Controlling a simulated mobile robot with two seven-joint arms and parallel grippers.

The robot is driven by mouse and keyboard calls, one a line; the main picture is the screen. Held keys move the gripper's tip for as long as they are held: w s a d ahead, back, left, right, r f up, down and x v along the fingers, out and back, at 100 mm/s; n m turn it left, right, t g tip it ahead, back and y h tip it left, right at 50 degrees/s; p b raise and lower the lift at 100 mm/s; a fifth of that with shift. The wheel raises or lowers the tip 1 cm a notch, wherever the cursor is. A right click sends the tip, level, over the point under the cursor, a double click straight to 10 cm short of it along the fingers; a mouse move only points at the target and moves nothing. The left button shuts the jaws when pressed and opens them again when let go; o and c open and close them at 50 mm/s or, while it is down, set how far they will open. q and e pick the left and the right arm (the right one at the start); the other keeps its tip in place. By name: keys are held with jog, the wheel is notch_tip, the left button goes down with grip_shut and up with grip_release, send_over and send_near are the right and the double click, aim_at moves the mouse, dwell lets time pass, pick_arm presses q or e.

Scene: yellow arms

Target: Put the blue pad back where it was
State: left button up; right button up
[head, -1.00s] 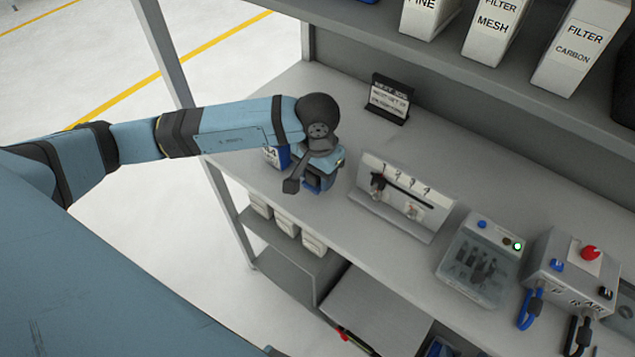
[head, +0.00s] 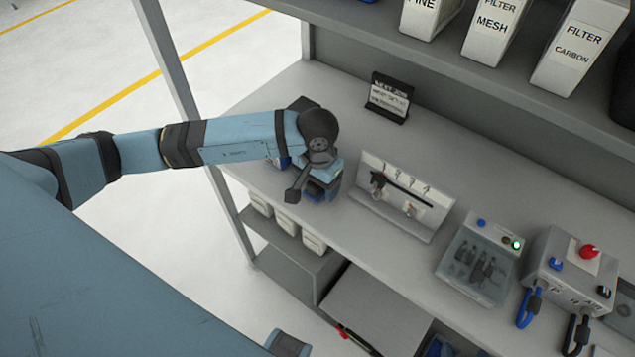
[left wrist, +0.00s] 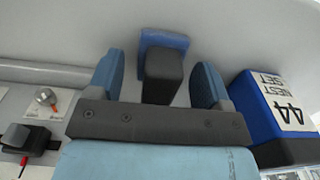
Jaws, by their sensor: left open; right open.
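My left gripper (head: 318,190) is over the left end of the bench, pointing down, and its arm hides much of what is beneath. In the left wrist view my left gripper (left wrist: 158,75) is open, with one blue finger on each side of a black block. A blue pad-like piece (left wrist: 175,40) shows just beyond this black block (left wrist: 160,85). I cannot tell whether the fingers touch the block; gaps show on both sides. My right gripper is not clearly in view.
A blue box labelled 44 NEST SET (left wrist: 268,105) is close right of the fingers. A numbered rack (head: 405,205), a clear-lidded box (head: 478,262) and a control box with a red button (head: 570,270) stand rightward. A small black sign (head: 388,97) stands behind.

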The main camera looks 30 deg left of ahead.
pick_arm(q)
notch_tip(320, 180, up, 11)
jog(key=shift+f+b, duration=0.2)
jog(key=shift+b, duration=0.5)
jog(key=shift+r, duration=0.45)
